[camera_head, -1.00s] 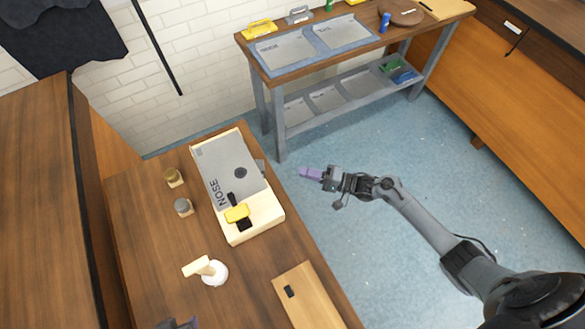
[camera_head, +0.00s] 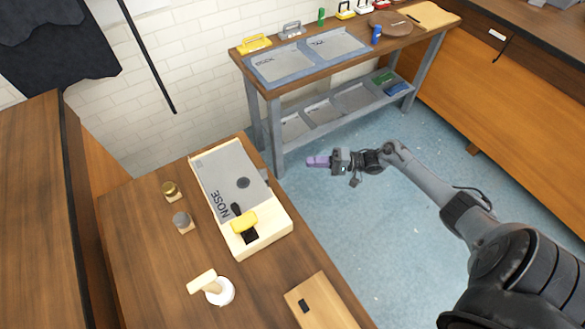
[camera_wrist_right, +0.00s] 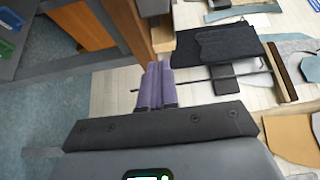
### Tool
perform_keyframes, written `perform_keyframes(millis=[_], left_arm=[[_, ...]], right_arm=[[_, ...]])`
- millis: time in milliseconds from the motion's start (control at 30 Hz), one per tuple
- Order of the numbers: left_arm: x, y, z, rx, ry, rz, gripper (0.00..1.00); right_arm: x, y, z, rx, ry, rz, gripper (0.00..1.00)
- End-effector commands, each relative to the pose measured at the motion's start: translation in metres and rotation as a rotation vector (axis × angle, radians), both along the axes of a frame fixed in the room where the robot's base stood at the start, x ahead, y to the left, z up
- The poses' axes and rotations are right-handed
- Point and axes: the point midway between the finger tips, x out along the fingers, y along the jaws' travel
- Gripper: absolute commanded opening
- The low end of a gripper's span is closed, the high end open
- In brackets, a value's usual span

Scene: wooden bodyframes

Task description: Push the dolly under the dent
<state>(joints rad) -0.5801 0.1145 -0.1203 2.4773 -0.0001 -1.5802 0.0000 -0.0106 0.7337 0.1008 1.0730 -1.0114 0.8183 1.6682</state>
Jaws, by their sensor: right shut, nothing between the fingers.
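A grey panel (camera_head: 230,172) marked NOSE lies on a pale wooden block (camera_head: 262,238) on the brown bench. A dark round spot (camera_head: 242,183) on the panel may be the dent. A yellow piece (camera_head: 244,222) with black parts sits at the block's near end; I cannot tell if it is the dolly. My right gripper (camera_head: 318,161), with purple fingers, is shut and empty over the floor, right of the panel and apart from it. Its closed fingers also show in the right wrist view (camera_wrist_right: 155,86). My left gripper is out of view.
Two small knobs on wooden bases, brass (camera_head: 170,189) and grey (camera_head: 182,221), stand left of the block. A wooden-headed tool (camera_head: 212,288) and a wooden board (camera_head: 320,301) lie nearer. A grey-legged table (camera_head: 272,130) stands behind; the floor (camera_head: 340,215) between is clear.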

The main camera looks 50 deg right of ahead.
Motion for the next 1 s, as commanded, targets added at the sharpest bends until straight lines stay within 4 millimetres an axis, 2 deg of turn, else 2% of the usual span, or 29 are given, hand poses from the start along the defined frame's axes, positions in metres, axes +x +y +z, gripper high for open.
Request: perform_keyframes(millis=[533,800,1000], left_arm=[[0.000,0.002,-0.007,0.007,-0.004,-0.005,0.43],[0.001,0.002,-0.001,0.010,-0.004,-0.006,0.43],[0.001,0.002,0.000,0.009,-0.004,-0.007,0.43]], right_arm=[[0.069,0.066,0.001,0.001,-0.004,0.001,0.00],[0.066,0.097,0.002,0.001,-0.003,0.001,0.00],[0.066,0.103,0.001,0.000,-0.001,0.000,0.00]])
